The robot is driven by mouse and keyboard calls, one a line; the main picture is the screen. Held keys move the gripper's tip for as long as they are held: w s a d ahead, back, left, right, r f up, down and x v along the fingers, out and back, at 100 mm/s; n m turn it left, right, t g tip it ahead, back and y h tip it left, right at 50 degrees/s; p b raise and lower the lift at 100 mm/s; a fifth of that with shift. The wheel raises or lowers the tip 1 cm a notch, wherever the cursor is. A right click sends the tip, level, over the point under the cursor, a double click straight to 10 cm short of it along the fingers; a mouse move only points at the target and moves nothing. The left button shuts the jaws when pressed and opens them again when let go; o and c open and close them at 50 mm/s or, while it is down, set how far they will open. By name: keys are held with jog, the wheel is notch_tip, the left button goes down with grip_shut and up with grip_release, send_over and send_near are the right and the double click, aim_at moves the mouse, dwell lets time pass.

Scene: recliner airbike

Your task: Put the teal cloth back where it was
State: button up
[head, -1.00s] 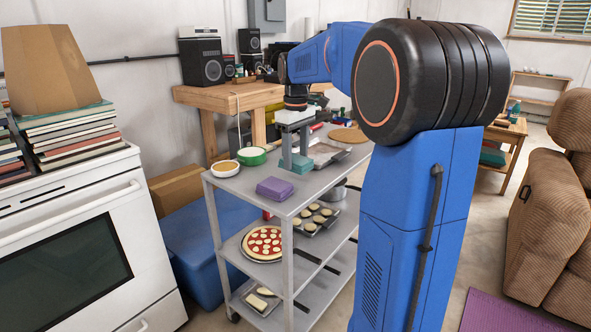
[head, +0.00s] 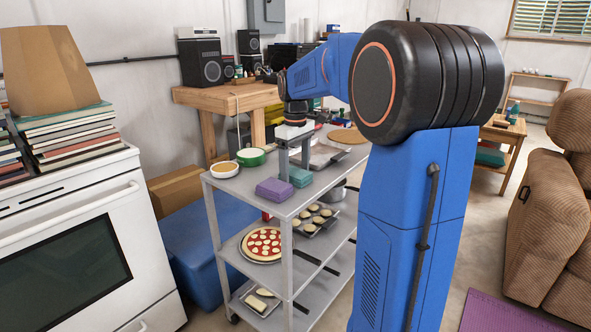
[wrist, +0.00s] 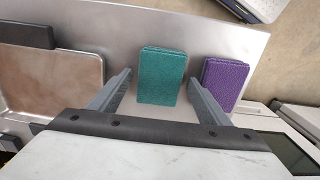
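The teal cloth (head: 300,177), a folded rectangular stack, lies on the top shelf of the grey cart, just right of a folded purple cloth (head: 274,190). In the wrist view the teal cloth (wrist: 162,76) lies between the two fingers of my gripper (wrist: 160,79), with narrow gaps beside it. The purple cloth (wrist: 224,82) is outside the right finger. My gripper (head: 294,160) points down over the teal cloth and looks open. In the head view it partly covers the teal cloth's left side.
A green-rimmed round item (head: 251,157) and a white bowl (head: 225,169) stand left on the cart's top shelf (head: 229,184). A metal tray (wrist: 75,85) lies behind. Lower shelves hold a pizza (head: 263,243) and a muffin tray (head: 315,220). A white stove (head: 70,240) stands left.

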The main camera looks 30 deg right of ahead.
aim_at(295, 172)
notch_tip(295, 172, up, 12)
jog(key=shift+r, duration=0.15)
dwell(0.6)
jog(key=s+a+f+m+t, duration=0.1)
jog(key=s+a+f, duration=0.4)
jog(key=s, duration=0.5)
jog(key=s+a+f+m+t, duration=0.1)
jog(key=s+a+f+t, duration=0.1)
jog(key=s+a+f, duration=0.3)
jog(key=s+a+f+m+t, duration=0.1)
jog(key=s+a+f, duration=0.4)
jog(key=s+f, duration=0.5)
jog(key=s+m, duration=0.1)
jog(key=s, duration=0.4)
jog(key=shift+s+a+f+t, duration=0.15)
jog(key=shift+a+f+t, duration=0.05)
jog(key=shift+a+t, duration=0.2)
